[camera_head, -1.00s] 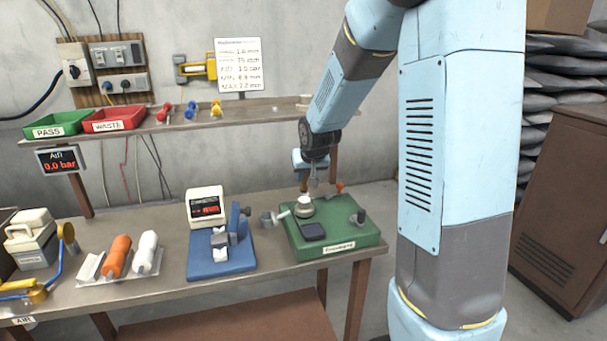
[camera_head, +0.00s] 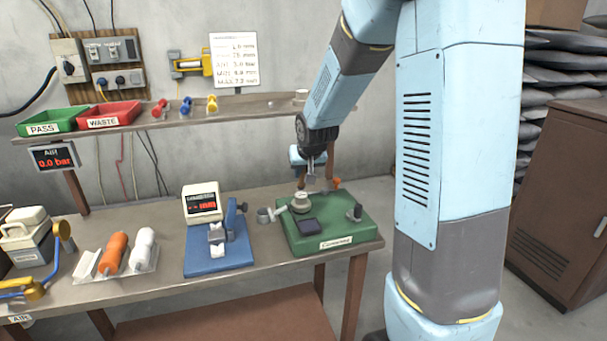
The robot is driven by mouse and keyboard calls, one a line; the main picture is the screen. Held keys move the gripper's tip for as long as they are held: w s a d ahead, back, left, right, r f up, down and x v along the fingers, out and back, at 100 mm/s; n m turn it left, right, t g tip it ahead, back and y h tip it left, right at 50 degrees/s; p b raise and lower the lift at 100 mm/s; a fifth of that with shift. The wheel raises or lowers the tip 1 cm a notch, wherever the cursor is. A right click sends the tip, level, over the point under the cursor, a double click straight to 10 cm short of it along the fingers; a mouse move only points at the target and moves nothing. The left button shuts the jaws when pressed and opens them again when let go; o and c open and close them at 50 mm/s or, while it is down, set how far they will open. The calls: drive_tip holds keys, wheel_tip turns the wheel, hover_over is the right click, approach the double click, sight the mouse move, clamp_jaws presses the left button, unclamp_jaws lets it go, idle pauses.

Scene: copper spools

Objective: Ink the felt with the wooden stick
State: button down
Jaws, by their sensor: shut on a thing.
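My gripper (camera_head: 306,180) points down over the green base (camera_head: 335,238) at the right of the bench. It is shut on a thin brownish piece, seemingly the wooden stick (camera_head: 302,181), small and partly hidden by the fingers. Its lower end is just above or at a pale round pot-like part (camera_head: 300,202) on the base; I cannot tell whether they touch. A dark square pad (camera_head: 309,227), perhaps the felt, lies on the base in front of the pot.
A blue stand (camera_head: 220,258) with a display (camera_head: 202,202) is to the left. An orange roll (camera_head: 113,252) and a white roll (camera_head: 143,248) lie farther left.

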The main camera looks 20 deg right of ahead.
drive_tip(key=shift+w, duration=0.85)
drive_tip(key=shift+r, duration=0.1)
drive_tip(key=shift+r, duration=2.9)
wheel_tip(320, 180, up, 3)
